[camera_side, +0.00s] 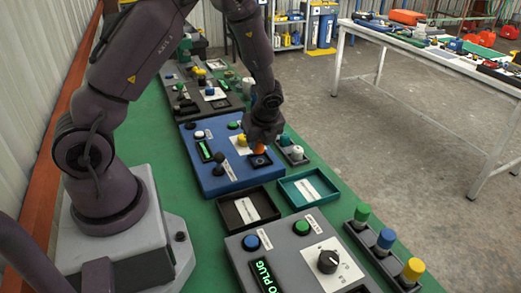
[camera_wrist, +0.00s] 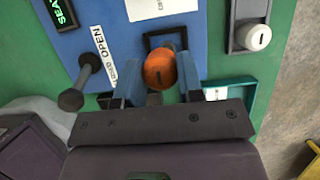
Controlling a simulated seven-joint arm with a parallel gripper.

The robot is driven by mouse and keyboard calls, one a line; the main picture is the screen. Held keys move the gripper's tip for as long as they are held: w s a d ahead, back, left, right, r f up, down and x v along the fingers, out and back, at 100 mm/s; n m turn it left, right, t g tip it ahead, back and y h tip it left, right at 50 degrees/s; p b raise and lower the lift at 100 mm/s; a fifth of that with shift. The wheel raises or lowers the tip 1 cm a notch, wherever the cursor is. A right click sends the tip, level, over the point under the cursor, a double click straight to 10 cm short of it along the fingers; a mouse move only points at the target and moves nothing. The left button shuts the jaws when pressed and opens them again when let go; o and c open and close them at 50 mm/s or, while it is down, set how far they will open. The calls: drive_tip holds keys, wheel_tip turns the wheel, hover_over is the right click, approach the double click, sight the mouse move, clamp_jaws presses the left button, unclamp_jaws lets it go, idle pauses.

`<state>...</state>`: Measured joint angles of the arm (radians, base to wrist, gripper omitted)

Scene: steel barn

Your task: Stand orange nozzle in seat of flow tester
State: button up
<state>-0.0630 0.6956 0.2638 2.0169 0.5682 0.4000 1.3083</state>
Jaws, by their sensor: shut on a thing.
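My gripper (camera_side: 262,136) is shut on the orange nozzle (camera_side: 260,149), low over the right part of the blue flow tester (camera_side: 210,183). The black square seat frame (camera_side: 261,161) is just below the nozzle in the side view. In the wrist view the frame (camera_wrist: 166,33) shows beyond the nozzle, which covers part of it. I cannot tell whether the nozzle touches the seat.
A dark ball-ended lever (camera_wrist: 71,98) stands on the tester beside an OPEN label. A black tray (camera_side: 228,219) and a teal tray (camera_side: 291,199) lie in front. A grey panel (camera_side: 290,262) is nearer.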

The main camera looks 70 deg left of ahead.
sight(260, 150)
drive_tip(key=shift+w+a+f, duration=0.15)
drive_tip(key=shift+w+f, duration=0.05)
drive_tip(key=shift+f, duration=0.1)
drive_tip(key=shift+w+f, duration=0.1)
drive_tip(key=shift+f, duration=1.5)
